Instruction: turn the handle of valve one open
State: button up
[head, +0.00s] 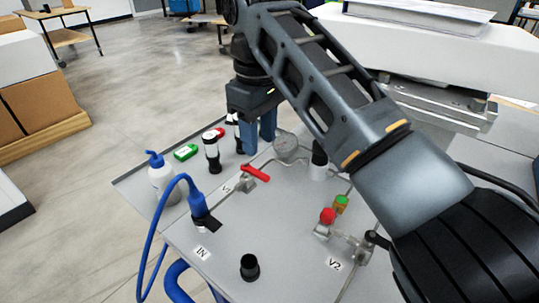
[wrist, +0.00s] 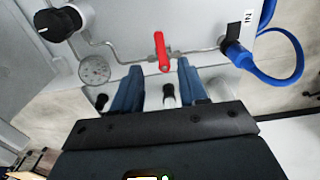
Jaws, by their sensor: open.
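Valve one's red lever handle (head: 256,173) lies near the V1 label (head: 227,188) on the grey panel. In the wrist view the red handle (wrist: 161,52) points towards my gripper and lies crosswise to its metal pipe. My gripper (head: 262,136) is open and empty, beyond the handle in the head view. In the wrist view the handle's near end shows at the gap between the two blue fingertips of my gripper (wrist: 160,67). I cannot tell how high the fingertips are above the panel, and no contact is visible.
A round gauge (head: 287,146) and a black-topped white knob (head: 319,162) stand nearby. The blue hose connector (head: 197,203) is at IN. A red knob (head: 328,216) is near V2. A black cap (head: 249,267) stands in front.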

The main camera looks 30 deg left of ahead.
aim_at(261, 174)
notch_tip(261, 174, down, 8)
jog(key=shift+r, duration=0.25)
grip_shut()
dwell(0.5)
